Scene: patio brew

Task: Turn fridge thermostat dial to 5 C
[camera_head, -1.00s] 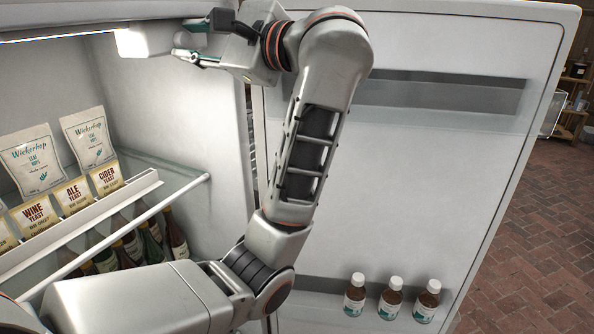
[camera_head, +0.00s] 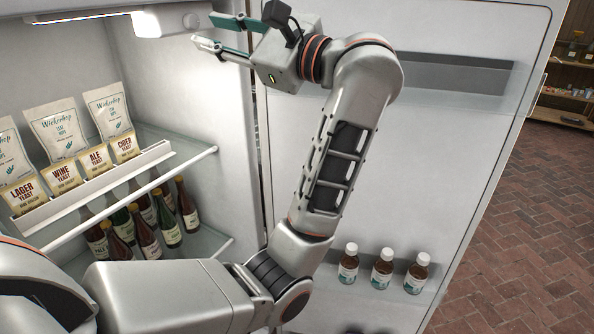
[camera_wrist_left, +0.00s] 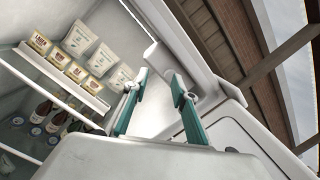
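The white thermostat housing (camera_head: 160,23) hangs under the fridge ceiling at the end of a lit strip. A small round pale dial (camera_head: 191,20) shows on its right end; its marks and setting are too small to read. My left gripper (camera_head: 202,31) is open and empty just right of the dial, its teal-and-white fingers pointing left and apart from it. In the left wrist view the open fingers (camera_wrist_left: 161,82) point up towards the housing (camera_wrist_left: 152,53), which shows between and beyond them; the dial is not clear there. My right gripper is not in view.
The fridge door (camera_head: 420,150) stands open at the right, with brown bottles (camera_head: 381,268) on its lower shelf. Yeast packets and hop bags (camera_head: 58,130) stand on the shelf (camera_head: 100,188), with dark bottles (camera_head: 140,230) below. Brick floor (camera_head: 520,200) lies beyond.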

